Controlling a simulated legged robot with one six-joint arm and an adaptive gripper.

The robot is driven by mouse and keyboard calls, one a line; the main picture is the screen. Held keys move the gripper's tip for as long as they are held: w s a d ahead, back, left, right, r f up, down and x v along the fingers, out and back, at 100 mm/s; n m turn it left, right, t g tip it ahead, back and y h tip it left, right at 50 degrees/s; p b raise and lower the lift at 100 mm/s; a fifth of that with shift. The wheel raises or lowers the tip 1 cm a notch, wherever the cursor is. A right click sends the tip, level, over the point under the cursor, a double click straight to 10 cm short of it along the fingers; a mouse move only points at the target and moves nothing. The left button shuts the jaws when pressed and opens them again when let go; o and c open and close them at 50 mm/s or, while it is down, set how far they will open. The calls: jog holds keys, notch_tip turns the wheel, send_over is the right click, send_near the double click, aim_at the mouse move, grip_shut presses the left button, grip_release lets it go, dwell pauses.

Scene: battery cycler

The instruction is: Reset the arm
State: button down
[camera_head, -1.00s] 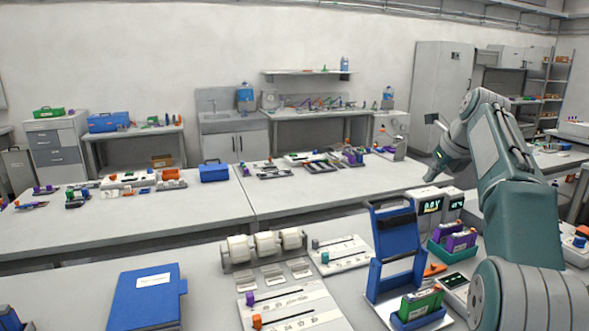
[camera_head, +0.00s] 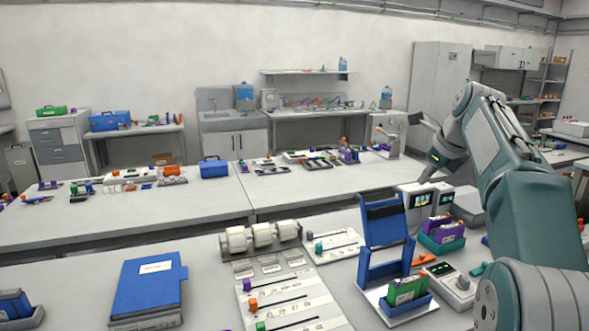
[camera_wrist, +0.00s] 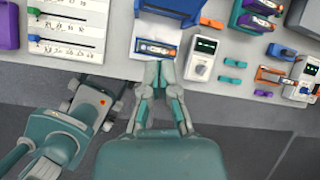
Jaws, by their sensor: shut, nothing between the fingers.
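My arm reaches from the right edge of the head view, bent at a high elbow, with my gripper (camera_head: 424,179) pointing down beyond the blue stand. In the wrist view my gripper (camera_wrist: 159,70) is shut and empty. Its fingertips show just in front of the white-based blue holder (camera_wrist: 152,48), which has a cell in it. I cannot tell the height between them. A grey device with a dark screen (camera_wrist: 203,58) lies just right of the fingertips.
The near bench holds a tall blue stand (camera_head: 384,222), a teal tray (camera_head: 442,246) with purple packs, a blue binder (camera_head: 148,288) and a rack of white rolls (camera_head: 262,237). A long white bench (camera_head: 125,215) stands behind. Dark floor (camera_wrist: 245,115) shows before the near bench.

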jog(key=s+a+f+n+h, duration=0.1)
jog(key=s+a+f+n, duration=0.1)
jog(key=s+a+n, duration=0.45)
jog(key=s+a+f+n, duration=0.2)
jog(key=s+a+n, duration=0.1)
jog(key=s+n, duration=0.65)
jog(key=s+a+f+n, duration=0.3)
jog(key=s+f+n, duration=0.9)
jog(key=s, duration=0.7)
notch_tip(320, 180, down, 3)
jog(key=shift+s+r+n+h, duration=0.1)
jog(key=shift+s+n+h, duration=0.1)
jog(key=shift+n+h, duration=0.15)
